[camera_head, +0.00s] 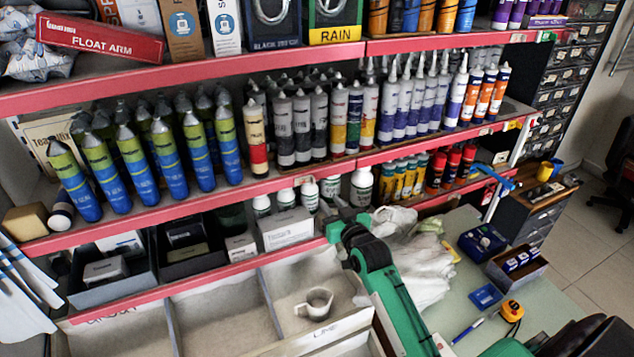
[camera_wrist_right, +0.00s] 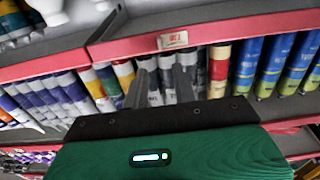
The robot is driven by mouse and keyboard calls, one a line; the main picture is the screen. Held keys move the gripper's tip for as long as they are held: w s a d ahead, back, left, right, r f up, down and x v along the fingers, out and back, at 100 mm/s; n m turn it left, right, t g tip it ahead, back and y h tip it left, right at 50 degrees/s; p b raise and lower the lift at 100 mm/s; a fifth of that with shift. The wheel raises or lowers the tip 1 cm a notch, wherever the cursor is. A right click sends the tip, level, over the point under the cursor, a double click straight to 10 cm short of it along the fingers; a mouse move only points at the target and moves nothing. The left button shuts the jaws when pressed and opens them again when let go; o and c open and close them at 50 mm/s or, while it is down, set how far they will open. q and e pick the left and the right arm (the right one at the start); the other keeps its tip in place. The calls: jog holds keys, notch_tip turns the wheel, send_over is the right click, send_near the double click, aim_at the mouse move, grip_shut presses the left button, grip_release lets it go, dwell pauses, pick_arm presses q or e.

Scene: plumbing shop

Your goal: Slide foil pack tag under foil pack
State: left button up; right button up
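Crumpled silver foil packs (camera_head: 38,62) lie on the upper shelf at the far left of the head view, partly behind a red FLOAT ARM box. I cannot tell which tag belongs to them. A small pale tag (camera_wrist_right: 172,39) sits on a red shelf edge in the right wrist view, just beyond my fingertips. My right gripper (camera_head: 345,217) is at the end of the green arm, in front of the lower shelf edge. In the wrist view its two grey fingers (camera_wrist_right: 166,66) stand apart with a narrow empty gap. My left gripper is out of view.
The red FLOAT ARM box (camera_head: 100,38) sits at the upper shelf's front. Blue-green bottles (camera_head: 133,150) and sealant tubes (camera_head: 408,100) crowd the middle shelf. Pale bins, one holding a cup (camera_head: 314,303), lie below. A white plastic bag (camera_head: 405,250) lies beside my arm on the worktop.

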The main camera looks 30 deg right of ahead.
aim_at(314, 181)
jog(key=w, duration=0.2)
jog(key=w+p, duration=0.1)
jog(key=w, duration=0.2)
jog(key=w+p, duration=0.1)
jog(key=w, duration=0.2)
jog(key=shift+w+d, duration=0.2)
jog(key=shift+d, duration=0.05)
jog(key=shift+w, duration=0.6)
grip_shut()
